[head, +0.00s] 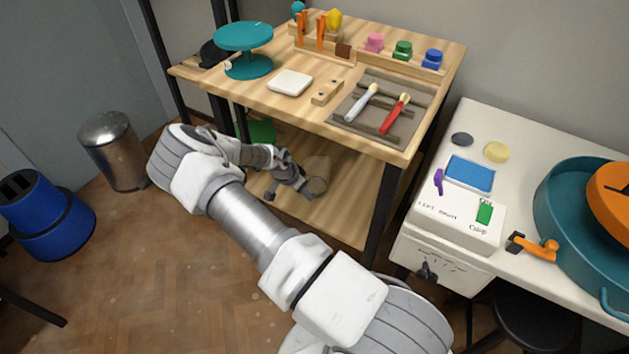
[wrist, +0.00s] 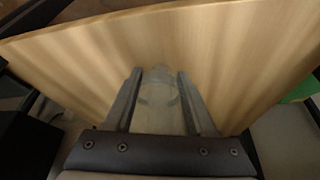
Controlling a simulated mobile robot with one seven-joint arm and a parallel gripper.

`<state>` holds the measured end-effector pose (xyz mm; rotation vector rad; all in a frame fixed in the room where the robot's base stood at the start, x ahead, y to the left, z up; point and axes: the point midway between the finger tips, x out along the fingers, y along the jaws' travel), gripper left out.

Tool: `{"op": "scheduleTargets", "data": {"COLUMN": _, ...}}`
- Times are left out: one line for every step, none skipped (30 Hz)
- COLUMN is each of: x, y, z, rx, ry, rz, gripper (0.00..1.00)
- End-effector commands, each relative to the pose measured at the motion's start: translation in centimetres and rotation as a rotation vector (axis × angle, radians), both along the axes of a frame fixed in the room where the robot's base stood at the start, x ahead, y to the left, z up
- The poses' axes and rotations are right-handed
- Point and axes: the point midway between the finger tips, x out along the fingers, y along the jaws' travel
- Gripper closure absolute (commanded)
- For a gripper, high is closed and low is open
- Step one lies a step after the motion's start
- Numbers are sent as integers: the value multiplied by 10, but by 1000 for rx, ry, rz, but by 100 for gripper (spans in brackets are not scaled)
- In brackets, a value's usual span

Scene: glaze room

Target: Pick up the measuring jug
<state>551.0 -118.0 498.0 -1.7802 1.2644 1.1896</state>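The measuring jug (wrist: 158,92) is a clear, see-through vessel on the wooden lower shelf of the workbench. In the wrist view it shows between my two dark fingers, near their tips. In the head view it is a faint translucent shape (head: 318,172), partly hidden by my gripper. My gripper (head: 303,187) reaches in under the bench top at shelf height. In the wrist view my gripper (wrist: 160,73) has its fingers well apart, one on each side of the jug. I cannot tell whether either finger touches it.
The bench top (head: 290,105) is just above my gripper, carrying a turquoise turntable (head: 244,40), white tile (head: 290,83) and brushes. A dark bench leg (head: 386,210) stands right of the shelf. A green thing (head: 257,131) lies farther back. A white counter (head: 540,140) is at right.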

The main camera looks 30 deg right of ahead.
Motion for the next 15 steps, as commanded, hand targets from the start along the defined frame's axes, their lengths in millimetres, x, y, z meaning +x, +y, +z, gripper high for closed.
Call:
{"op": "scheduleTargets", "data": {"x": 0, "y": 0, "z": 0, "rx": 0, "ry": 0, "rz": 0, "gripper": 56}}
{"op": "scheduleTargets", "data": {"x": 0, "y": 0, "z": 0, "rx": 0, "ry": 0, "rz": 0, "gripper": 61}}
{"op": "scheduleTargets", "data": {"x": 0, "y": 0, "z": 0, "rx": 0, "ry": 0, "rz": 0, "gripper": 68}}
{"op": "scheduleTargets", "data": {"x": 0, "y": 0, "z": 0, "rx": 0, "ry": 0, "rz": 0, "gripper": 74}}
{"op": "scheduleTargets", "data": {"x": 0, "y": 0, "z": 0, "rx": 0, "ry": 0, "rz": 0, "gripper": 79}}
{"op": "scheduleTargets", "data": {"x": 0, "y": 0, "z": 0, "rx": 0, "ry": 0, "rz": 0, "gripper": 86}}
{"op": "scheduleTargets", "data": {"x": 0, "y": 0, "z": 0, "rx": 0, "ry": 0, "rz": 0, "gripper": 92}}
{"op": "scheduleTargets", "data": {"x": 0, "y": 0, "z": 0, "rx": 0, "ry": 0, "rz": 0, "gripper": 97}}
{"op": "scheduleTargets", "data": {"x": 0, "y": 0, "z": 0, "rx": 0, "ry": 0, "rz": 0, "gripper": 100}}
{"op": "scheduleTargets", "data": {"x": 0, "y": 0, "z": 0, "rx": 0, "ry": 0, "rz": 0, "gripper": 100}}
{"op": "scheduleTargets", "data": {"x": 0, "y": 0, "z": 0, "rx": 0, "ry": 0, "rz": 0, "gripper": 100}}
{"op": "scheduleTargets", "data": {"x": 0, "y": 0, "z": 0, "rx": 0, "ry": 0, "rz": 0, "gripper": 100}}
{"op": "scheduleTargets", "data": {"x": 0, "y": 0, "z": 0, "rx": 0, "ry": 0, "rz": 0, "gripper": 100}}
{"op": "scheduleTargets", "data": {"x": 0, "y": 0, "z": 0, "rx": 0, "ry": 0, "rz": 0, "gripper": 100}}
{"op": "scheduleTargets", "data": {"x": 0, "y": 0, "z": 0, "rx": 0, "ry": 0, "rz": 0, "gripper": 100}}
